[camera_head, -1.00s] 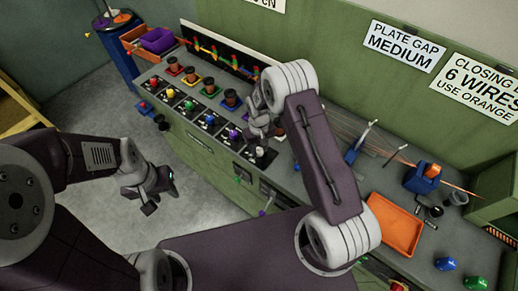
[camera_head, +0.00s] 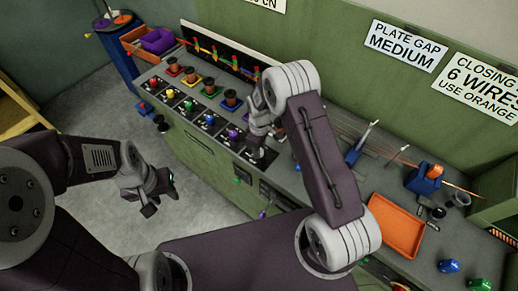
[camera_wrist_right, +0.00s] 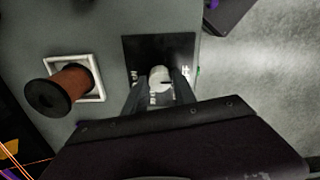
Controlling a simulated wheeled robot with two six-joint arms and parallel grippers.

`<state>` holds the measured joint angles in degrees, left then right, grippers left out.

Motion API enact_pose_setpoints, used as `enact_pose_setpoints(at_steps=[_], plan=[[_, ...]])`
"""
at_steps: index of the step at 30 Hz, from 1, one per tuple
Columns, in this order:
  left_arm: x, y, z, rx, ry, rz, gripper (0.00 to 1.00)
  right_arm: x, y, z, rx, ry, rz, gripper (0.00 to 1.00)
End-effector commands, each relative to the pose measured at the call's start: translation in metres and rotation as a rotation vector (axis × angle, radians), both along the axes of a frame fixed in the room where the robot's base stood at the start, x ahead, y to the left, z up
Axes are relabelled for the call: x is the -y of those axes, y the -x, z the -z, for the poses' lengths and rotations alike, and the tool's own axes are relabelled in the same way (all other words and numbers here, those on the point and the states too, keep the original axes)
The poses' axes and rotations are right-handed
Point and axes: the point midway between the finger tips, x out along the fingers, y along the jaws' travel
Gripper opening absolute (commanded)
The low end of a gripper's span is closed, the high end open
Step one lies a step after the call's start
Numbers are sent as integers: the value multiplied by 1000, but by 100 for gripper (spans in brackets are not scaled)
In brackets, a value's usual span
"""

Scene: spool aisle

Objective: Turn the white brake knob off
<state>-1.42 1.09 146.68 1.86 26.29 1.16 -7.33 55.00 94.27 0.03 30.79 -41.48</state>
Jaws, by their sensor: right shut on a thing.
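The white brake knob (camera_wrist_right: 159,80) stands on a black plate (camera_wrist_right: 155,46) with white lettering, seen in the right wrist view. My right gripper (camera_wrist_right: 160,92) is shut on the knob, with one finger on each side. In the head view my right gripper (camera_head: 258,150) reaches down to the last plate of the knob row, and its fingers largely hide the knob. My left gripper (camera_head: 160,193) hangs over the floor, away from the bench and empty. Its fingertips appear apart.
Other plates carry coloured knobs, such as the purple knob (camera_head: 233,134) and the blue knob (camera_head: 210,120). A copper spool (camera_wrist_right: 70,92) in a white frame stands beside the black plate. An orange tray (camera_head: 396,224) and blue clamp (camera_head: 424,180) lie to the right.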

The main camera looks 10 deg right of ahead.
Motion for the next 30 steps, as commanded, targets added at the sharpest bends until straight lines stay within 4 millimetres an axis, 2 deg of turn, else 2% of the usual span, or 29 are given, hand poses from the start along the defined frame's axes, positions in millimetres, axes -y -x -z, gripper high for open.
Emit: enact_pose_setpoints(at_steps=[16, 17, 18, 19, 27, 30], plan=[[0, 0, 0, 0, 0, 0, 36, 1, -2, -3, 6, 0, -24, 0], [0, 0, 0, 0, 0, 0, 36, 1, -2, -3, 6, 0, -24, 38], [0, 0, 0, 0, 0, 0, 36, 1, -2, -3, 6, 0, -24, 49], [0, 0, 0, 0, 0, 0, 36, 1, -2, -2, 6, 0, -24, 54], [0, 0, 0, 0, 0, 0, 36, 0, -1, -1, 3, 0, -23, 54], [0, 0, 2, 0, 0, 0, 36, 0, -1, -8, 4, 0, -23, 54]])
